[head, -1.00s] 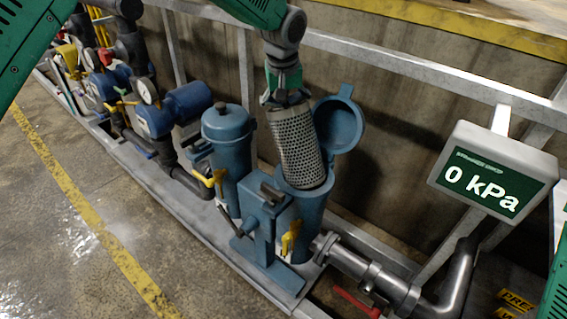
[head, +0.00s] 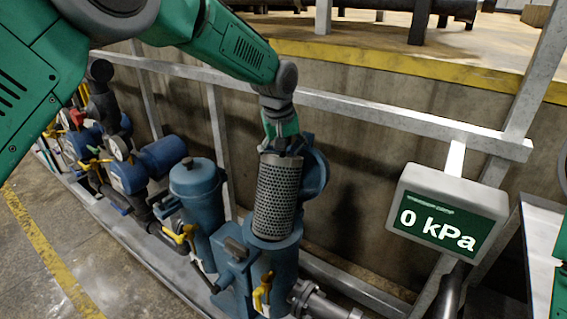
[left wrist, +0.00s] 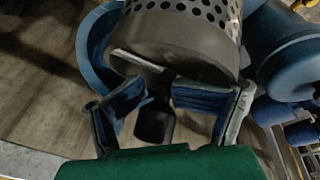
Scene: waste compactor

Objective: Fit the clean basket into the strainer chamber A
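The clean basket (head: 277,195), a grey perforated metal cylinder, hangs nearly upright from my left gripper (head: 283,146). Its lower end is at the mouth of the open blue strainer chamber (head: 285,252); I cannot tell how far it is inside. The chamber's round lid (head: 316,172) is swung open behind the basket. No letter on the chamber is readable. In the left wrist view the two fingers (left wrist: 170,112) are close around the basket's handle, with the basket's solid rim (left wrist: 185,58) just beyond. My right gripper is out of view.
A second blue chamber (head: 196,190) with its lid closed stands to the left. Yellow-handled valves (head: 262,290) are at the front. A display (head: 447,214) reading 0 kPa is to the right. A grey rail (head: 375,112) runs behind.

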